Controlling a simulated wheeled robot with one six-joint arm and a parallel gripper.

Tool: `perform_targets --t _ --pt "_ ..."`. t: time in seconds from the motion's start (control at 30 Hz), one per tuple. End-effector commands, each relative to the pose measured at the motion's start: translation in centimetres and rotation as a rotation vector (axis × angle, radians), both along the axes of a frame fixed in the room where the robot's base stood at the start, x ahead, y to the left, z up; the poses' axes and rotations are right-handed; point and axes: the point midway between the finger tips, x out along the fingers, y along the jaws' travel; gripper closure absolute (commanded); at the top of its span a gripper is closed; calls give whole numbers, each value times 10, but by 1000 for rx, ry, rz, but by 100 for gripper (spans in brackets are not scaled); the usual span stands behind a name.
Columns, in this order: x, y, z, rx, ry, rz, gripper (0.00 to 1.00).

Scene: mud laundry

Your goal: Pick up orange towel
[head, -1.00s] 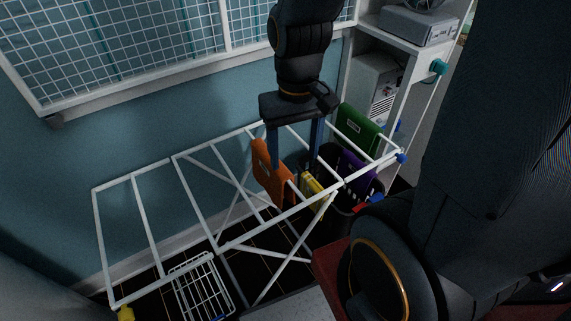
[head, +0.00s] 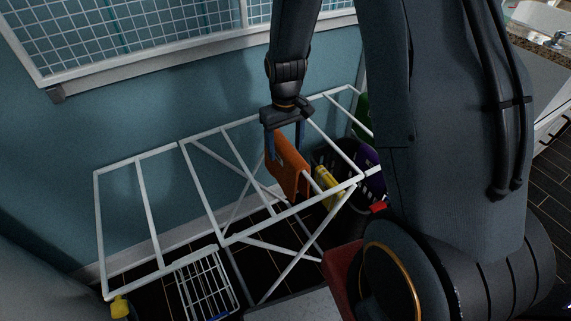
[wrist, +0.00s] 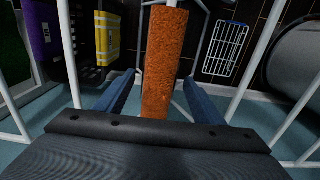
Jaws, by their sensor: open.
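The orange towel (head: 289,167) hangs folded over a bar of the white drying rack (head: 251,234). In the wrist view the orange towel (wrist: 164,62) stands upright between the two blue fingers, with a gap on each side. My gripper (head: 286,148) is open and points down at the towel's upper part. It also shows in the wrist view (wrist: 160,90), one finger left and one right of the towel. The far finger is partly hidden by the towel in the head view.
A green towel (head: 362,112) is partly hidden behind my arm. A white wire basket (head: 207,288) is below the rack. Rack bars surround the gripper.

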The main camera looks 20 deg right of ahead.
Motion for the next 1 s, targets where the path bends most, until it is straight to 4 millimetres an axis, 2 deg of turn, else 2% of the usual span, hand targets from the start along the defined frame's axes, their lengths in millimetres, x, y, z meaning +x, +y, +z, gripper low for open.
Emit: perform_targets --t 0.4,0.53,0.77,1.0 --pt "2 -1 -50 0 2 -1 38" --pt "2 -1 -58 0 1 -1 38" --pt "2 -1 -59 0 0 -1 38" --pt "2 -1 -59 0 0 -1 78"
